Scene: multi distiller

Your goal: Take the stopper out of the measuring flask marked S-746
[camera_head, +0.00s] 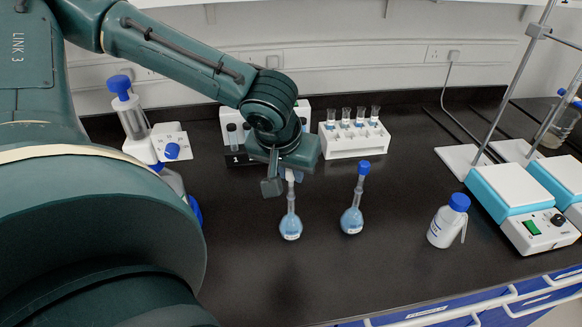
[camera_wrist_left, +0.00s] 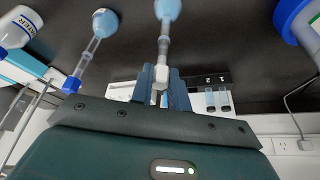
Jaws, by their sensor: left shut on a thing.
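Two measuring flasks with round bulbs of pale blue liquid stand on the black bench: the left flask (camera_head: 290,227) and the right flask (camera_head: 352,220). The right flask has a blue stopper (camera_head: 364,167). The labels are too small to read, so I cannot tell which is S-746. My left gripper (camera_head: 287,175) is above the left flask, shut at the top of its neck, around the stopper, which is mostly hidden. In the left wrist view the fingers (camera_wrist_left: 161,90) close around the neck's top end. I cannot tell whether the stopper is still seated. My right gripper is not in view.
A white rack of tubes (camera_head: 355,138) stands behind the flasks. A blue-capped wash bottle (camera_head: 447,222) and a hotplate (camera_head: 520,205) are at the right. A blue-topped dispenser (camera_head: 130,115) is at the back left. The bench front is clear.

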